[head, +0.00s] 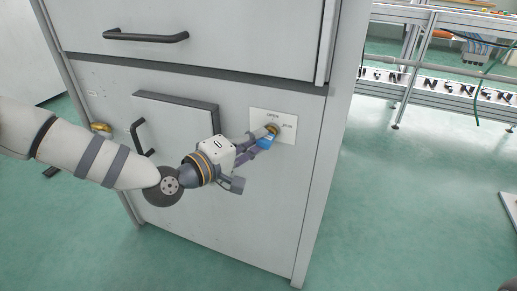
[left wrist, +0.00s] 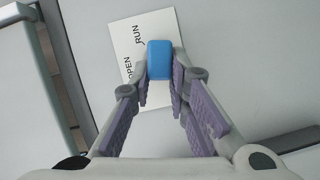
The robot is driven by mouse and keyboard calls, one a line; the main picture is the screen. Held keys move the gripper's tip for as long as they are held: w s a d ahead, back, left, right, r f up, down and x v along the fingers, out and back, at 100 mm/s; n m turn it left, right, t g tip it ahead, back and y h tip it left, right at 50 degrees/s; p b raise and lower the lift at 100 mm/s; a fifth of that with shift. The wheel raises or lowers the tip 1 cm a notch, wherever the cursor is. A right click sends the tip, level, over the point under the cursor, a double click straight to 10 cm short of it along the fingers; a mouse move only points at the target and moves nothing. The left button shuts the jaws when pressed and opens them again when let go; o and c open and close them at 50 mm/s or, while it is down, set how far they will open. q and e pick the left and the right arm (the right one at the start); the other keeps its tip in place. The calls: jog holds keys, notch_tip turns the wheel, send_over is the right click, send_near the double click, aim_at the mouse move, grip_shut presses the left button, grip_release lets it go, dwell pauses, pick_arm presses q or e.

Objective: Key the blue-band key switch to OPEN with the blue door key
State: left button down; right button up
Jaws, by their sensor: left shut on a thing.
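A white label plate (head: 284,121) with OPEN and RUN lettering is on the cabinet front; it also shows in the left wrist view (left wrist: 127,38). The key switch (head: 273,128) shows as a small yellowish ring on that plate, mostly covered by my fingers. The blue door key (head: 266,142) is at the switch; its blue head (left wrist: 159,60) sits between my fingertips in the left wrist view. My left gripper (head: 264,139) is shut on the key's head. The key's shaft and the switch's blue band are hidden. My right gripper is not in view.
The grey cabinet (head: 190,76) has a drawer with a black handle (head: 145,37) above and a small door with a handle (head: 141,137) left of the switch. A yellow part (head: 101,127) sits at its left edge. Green floor (head: 400,210) is open to the right.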

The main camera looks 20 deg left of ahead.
pick_arm(q)
jog(key=shift+f+n+t+b, duration=0.3)
jog(key=shift+f+n+b, duration=0.1)
jog(key=shift+n+b, duration=0.5)
jog(key=shift+r, duration=0.35)
jog(key=c, duration=1.5)
grip_release()
jog(key=shift+o, duration=0.2)
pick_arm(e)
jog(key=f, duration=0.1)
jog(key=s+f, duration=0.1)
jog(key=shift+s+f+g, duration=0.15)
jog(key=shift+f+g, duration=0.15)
pick_arm(q)
jog(key=shift+f, duration=0.1)
jog(key=v, duration=1.2)
